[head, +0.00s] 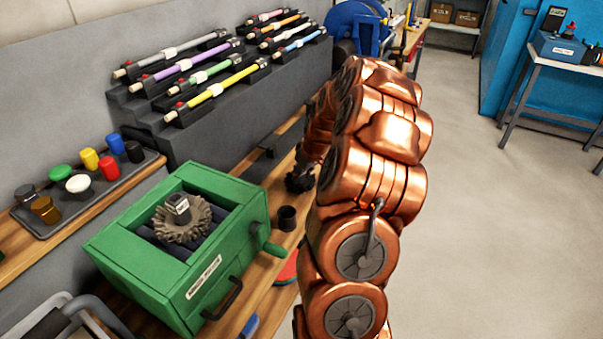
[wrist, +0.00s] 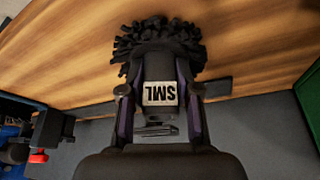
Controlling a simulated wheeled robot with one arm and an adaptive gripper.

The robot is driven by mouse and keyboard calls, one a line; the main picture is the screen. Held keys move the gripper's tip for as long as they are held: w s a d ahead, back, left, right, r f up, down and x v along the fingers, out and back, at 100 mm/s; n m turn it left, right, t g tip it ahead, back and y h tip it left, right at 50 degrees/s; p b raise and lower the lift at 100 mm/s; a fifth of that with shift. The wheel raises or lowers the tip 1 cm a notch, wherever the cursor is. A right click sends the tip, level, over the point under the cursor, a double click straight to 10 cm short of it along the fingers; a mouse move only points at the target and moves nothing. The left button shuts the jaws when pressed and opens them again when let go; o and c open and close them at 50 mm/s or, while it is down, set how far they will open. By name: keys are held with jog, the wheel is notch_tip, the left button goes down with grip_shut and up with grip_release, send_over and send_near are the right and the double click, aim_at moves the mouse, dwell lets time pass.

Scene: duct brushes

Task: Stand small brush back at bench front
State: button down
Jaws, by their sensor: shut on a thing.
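In the wrist view my gripper (wrist: 160,90) is shut on the small brush (wrist: 158,42), gripping its dark hub with the white "SML" label, which reads upside down. Its dark ruffled bristles spread beyond the fingertips, over the wooden bench (wrist: 245,50). In the head view the small brush (head: 300,181) shows as a dark bristly shape low over the bench, just left of my copper arm. The arm hides most of my gripper there. I cannot tell whether the bristles touch the wood.
A green box (head: 236,237) holding a larger grey-brown brush (head: 182,222) stands on the bench at the left. Behind is a grey stepped rack (head: 215,130) with several coloured rods. A tray of coloured caps (head: 62,215) is far left.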

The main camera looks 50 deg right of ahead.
jog(key=shift+f, duration=0.15)
jog(key=c, duration=0.8)
grip_release()
jog(key=shift+r, duration=0.25)
jog(key=b+v, duration=0.2)
jog(key=v, duration=1)
jog(key=shift+b, duration=0.4)
